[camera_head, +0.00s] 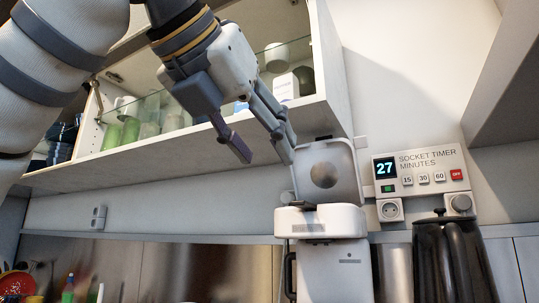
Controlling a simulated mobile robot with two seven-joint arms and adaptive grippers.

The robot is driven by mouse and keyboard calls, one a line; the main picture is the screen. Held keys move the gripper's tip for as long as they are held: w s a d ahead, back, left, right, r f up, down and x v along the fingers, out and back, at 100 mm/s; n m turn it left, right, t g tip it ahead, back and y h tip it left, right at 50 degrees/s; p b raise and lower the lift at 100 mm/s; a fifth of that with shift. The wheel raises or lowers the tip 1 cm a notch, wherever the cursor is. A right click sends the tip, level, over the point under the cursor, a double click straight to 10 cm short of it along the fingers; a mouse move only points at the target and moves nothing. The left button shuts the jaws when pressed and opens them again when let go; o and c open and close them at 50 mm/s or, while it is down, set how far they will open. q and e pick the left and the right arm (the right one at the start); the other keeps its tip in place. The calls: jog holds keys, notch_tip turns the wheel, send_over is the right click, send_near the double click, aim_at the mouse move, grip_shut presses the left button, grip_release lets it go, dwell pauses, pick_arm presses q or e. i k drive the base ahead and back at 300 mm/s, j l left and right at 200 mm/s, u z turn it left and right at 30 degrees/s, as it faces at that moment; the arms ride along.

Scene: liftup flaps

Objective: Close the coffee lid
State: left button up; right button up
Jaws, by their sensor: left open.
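The white coffee machine (333,268) stands against the wall, right of the picture's middle. Its lid (338,168) is up, about upright, with its round-bossed inner face towards me. My left gripper (268,160) reaches down from the upper left, its two fingers spread and empty. The right-hand finger's tip is close to the lid's upper left edge; I cannot tell whether they touch. The other finger hangs in free space to the left. My right gripper is not in view.
An open wall cabinet (200,145) with glasses and cups hangs behind my left arm. A socket timer (421,170) showing 27 is on the wall to the right. A dark kettle (455,262) stands right of the machine. Utensils are at the lower left.

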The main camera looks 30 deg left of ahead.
aim_at(325, 172)
jog(key=k+l, duration=0.1)
jog(key=k, duration=1.4)
